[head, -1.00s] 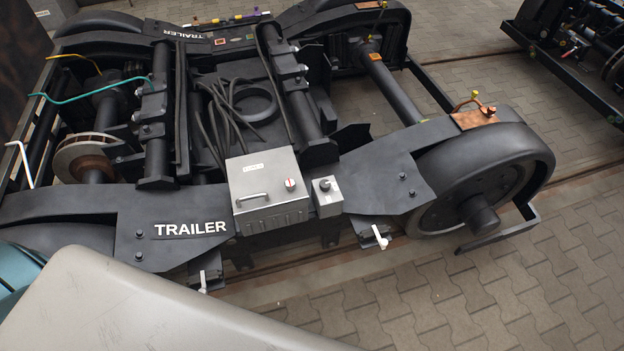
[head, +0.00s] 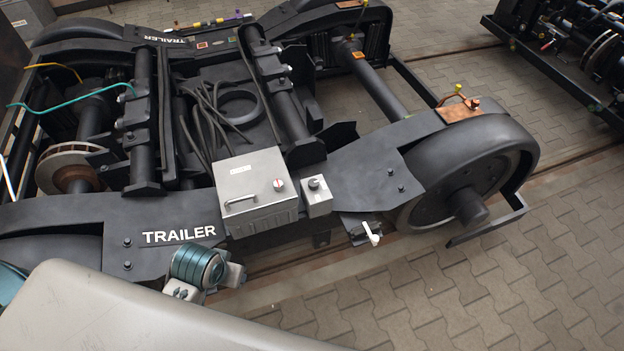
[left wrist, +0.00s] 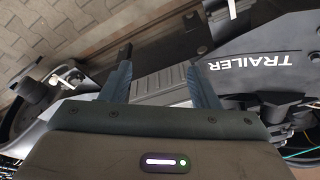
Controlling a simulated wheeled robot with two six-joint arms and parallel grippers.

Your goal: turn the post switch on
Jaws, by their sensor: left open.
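The post switch looks to be the small grey box with a dark round knob (head: 316,195) on the near side of the bogie, right of a larger grey box (head: 258,190). The knob's setting is too small to tell. In the head view a teal and grey part of my left arm (head: 197,268) shows below the TRAILER label; its fingers are not seen there. In the left wrist view my left gripper (left wrist: 158,60) is open and empty, its two fingers apart. A grey ribbed surface (left wrist: 160,82) shows between them. I cannot make out the knob there. My right gripper is not in view.
The larger box carries a handle (head: 241,199) and a red-marked knob (head: 279,185). A white lever (head: 371,233) hangs below the frame, right of the switch. A wheel (head: 465,180) stands at the right. Paved floor in front right is clear. Another bogie stands at the top right.

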